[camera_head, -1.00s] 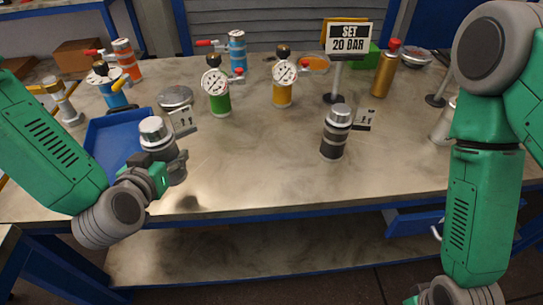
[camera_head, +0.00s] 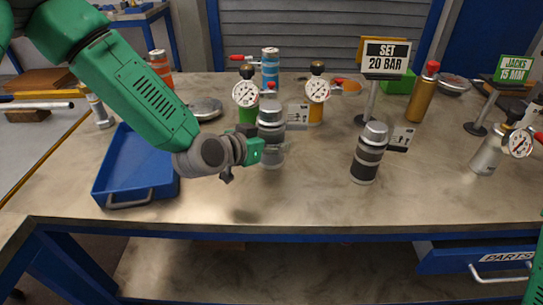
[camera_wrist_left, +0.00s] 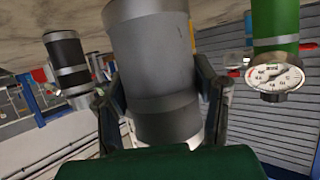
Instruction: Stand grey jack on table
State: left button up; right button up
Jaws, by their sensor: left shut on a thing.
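The grey jack (camera_head: 271,132), a grey cylinder with a lighter cap, is upright in my left gripper (camera_head: 268,154), in front of the green gauge jack. My left gripper is shut around its side. A dark shadow lies on the table (camera_head: 310,205) below, and the jack looks held above the top; its exact height is hard to tell. In the left wrist view the grey jack (camera_wrist_left: 152,65) fills the middle between the fingers (camera_wrist_left: 163,110), and the picture is upside down. My right gripper is out of view.
A black-banded jack (camera_head: 369,153) stands to the right. A blue tray (camera_head: 108,178) is at left. The front middle of the table is clear.

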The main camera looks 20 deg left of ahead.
pick_arm(q)
jog(key=shift+f+b, duration=0.35)
jog(key=shift+f, duration=1.4)
jog(key=o, duration=1.7)
jog(key=shift+f, duration=0.15)
jog(key=p+v, duration=0.1)
jog(key=v, duration=1.1)
jog(key=shift+s, duration=0.15)
